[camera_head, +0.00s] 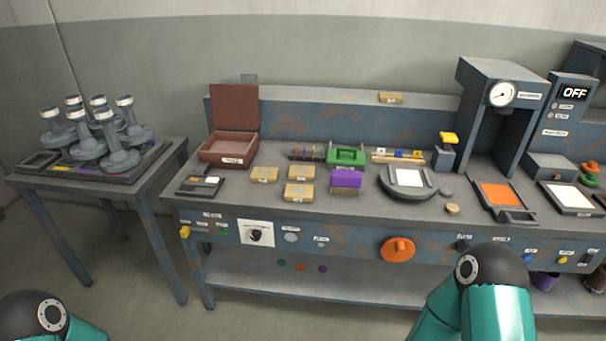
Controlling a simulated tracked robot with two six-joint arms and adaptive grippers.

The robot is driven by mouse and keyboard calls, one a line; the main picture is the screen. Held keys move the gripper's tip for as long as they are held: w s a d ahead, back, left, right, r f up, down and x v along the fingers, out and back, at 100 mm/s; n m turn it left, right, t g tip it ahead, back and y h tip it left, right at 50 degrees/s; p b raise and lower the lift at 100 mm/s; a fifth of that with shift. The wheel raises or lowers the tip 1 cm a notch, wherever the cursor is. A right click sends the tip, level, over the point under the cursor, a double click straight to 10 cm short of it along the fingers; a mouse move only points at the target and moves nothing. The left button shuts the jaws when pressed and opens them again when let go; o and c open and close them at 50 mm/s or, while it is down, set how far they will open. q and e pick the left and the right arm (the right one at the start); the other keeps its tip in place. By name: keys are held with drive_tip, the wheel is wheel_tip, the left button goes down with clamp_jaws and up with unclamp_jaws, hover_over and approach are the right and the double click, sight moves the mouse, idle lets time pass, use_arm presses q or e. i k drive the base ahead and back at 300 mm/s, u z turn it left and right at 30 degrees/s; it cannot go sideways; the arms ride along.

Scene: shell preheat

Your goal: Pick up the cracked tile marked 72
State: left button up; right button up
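Several small tan labelled tiles lie on the workbench in the head view. One tan tile (264,174) is at the left, one (302,173) is to its right, and one (299,192) is in front of that. Another tan tile (390,97) lies on the raised back ledge. Their markings are too small to read, so I cannot tell which is 72 or which is cracked. Only teal and black parts of my arms show, at the lower left and lower right edges. Neither gripper is in view.
The workbench (350,208) holds an open reddish box (228,148), a green block (345,155), a purple block (346,178), a round plate holder (408,182) and a press with a gauge (502,94). An orange knob (397,249) sticks out in front. A side table (150,165) carries several grey stands.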

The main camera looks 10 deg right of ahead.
sight(306, 173)
drive_tip(key=z, duration=0.05)
drive_tip(key=i, duration=1)
drive_tip(key=u, duration=0.05)
